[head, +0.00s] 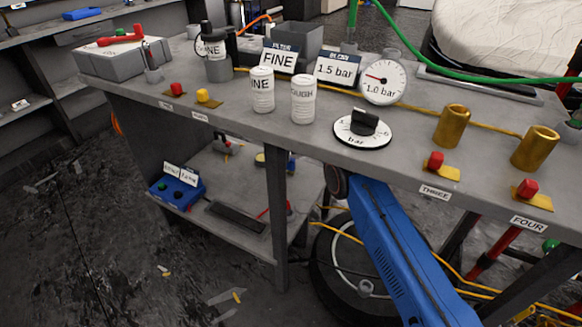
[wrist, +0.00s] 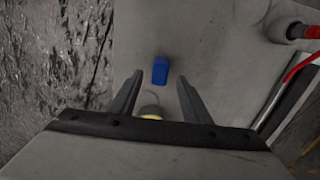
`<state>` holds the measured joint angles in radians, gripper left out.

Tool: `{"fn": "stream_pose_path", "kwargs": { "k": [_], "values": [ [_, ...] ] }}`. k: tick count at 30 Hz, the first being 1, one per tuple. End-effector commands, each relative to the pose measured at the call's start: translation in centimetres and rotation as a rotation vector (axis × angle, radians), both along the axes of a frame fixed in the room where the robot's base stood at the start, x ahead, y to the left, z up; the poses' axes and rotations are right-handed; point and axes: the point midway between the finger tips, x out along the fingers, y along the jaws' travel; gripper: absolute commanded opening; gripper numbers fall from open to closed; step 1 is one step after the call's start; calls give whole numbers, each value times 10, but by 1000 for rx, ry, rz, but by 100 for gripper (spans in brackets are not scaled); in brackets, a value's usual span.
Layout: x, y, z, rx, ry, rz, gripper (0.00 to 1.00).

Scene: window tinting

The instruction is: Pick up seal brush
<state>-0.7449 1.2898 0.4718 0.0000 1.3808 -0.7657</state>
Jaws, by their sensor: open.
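In the wrist view my gripper (wrist: 160,76) is open, with one dark finger on each side and nothing held. A small blue block-like piece (wrist: 160,66) lies on a grey surface, seen between and just past the fingertips. A round piece with yellow and dark parts (wrist: 150,112) shows nearer, between the fingers and partly hidden by the gripper body. I cannot tell for sure whether these belong to the seal brush. In the head view a yellow and dark piece (head: 261,159) lies on the lower shelf under the bench. My gripper is not clearly visible there.
The grey bench top (head: 210,92) carries bottles, a gauge (head: 383,79), a dial (head: 362,129) and brass cups. A bench leg (head: 279,215) stands before the lower shelf (head: 230,222), which holds a blue box (head: 178,188).

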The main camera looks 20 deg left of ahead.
Motion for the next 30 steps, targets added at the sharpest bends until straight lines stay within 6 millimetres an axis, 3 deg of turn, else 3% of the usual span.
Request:
{"fn": "stream_pose_path", "kwargs": {
  "k": [11, 21, 28, 29, 30],
  "values": [
    [0, -1, -22, 0, 0, 0, 44],
    [0, -3, -63, 0, 0, 0, 44],
    [0, -2, -66, 1, -1, 0, 44],
    [0, -2, -66, 1, -1, 0, 41],
    [0, -3, -66, 1, -1, 0, 32]
  ]
}}
